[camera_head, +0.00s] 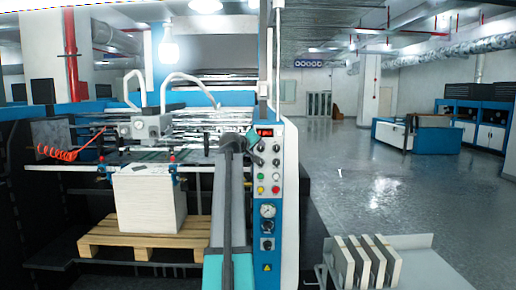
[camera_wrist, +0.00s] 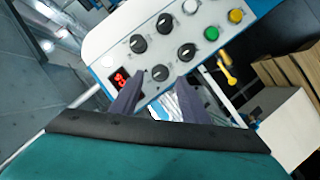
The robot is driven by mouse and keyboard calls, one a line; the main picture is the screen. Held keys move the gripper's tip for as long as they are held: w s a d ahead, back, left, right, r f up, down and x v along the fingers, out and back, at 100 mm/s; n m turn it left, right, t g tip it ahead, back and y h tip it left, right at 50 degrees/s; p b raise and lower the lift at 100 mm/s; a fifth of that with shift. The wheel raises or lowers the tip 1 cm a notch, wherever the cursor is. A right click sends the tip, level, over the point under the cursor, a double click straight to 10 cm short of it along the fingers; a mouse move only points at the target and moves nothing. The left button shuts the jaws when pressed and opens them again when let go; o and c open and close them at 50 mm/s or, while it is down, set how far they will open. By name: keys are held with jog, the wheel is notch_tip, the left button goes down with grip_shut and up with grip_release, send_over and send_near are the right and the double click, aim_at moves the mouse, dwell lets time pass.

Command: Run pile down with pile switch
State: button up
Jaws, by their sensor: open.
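The control panel (camera_head: 269,165) is on the upright front post of the machine, with a red display (camera_head: 265,132), dark knobs and coloured buttons. In the wrist view the panel (camera_wrist: 212,14) shows several black knobs (camera_wrist: 164,23), a green button (camera_wrist: 211,34) and a yellow one (camera_wrist: 235,16). No readable label tells which is the pile switch. My gripper (camera_head: 247,142) is in front of the panel's upper left. In the wrist view my gripper (camera_wrist: 157,88) is open and empty, its fingers pointing at the panel near the display (camera_wrist: 120,78). The white pile (camera_head: 150,200) stands on a wooden pallet (camera_head: 145,238).
A feeder head (camera_head: 140,128) with pale hoses is above the pile. A rack of upright boards (camera_head: 365,262) is at the lower right. The floor (camera_head: 390,190) to the right is open, with a blue and white machine (camera_head: 418,136) farther back.

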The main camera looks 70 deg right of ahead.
aim_at(260, 149)
jog(key=shift+p+x, duration=0.35)
jog(key=shift+x, duration=1.4)
jog(key=c, duration=1)
jog(key=shift+w+a, duration=0.1)
jog(key=shift+a, duration=0.1)
grip_shut()
jog(key=shift+d, duration=0.1)
jog(key=shift+r, duration=0.1)
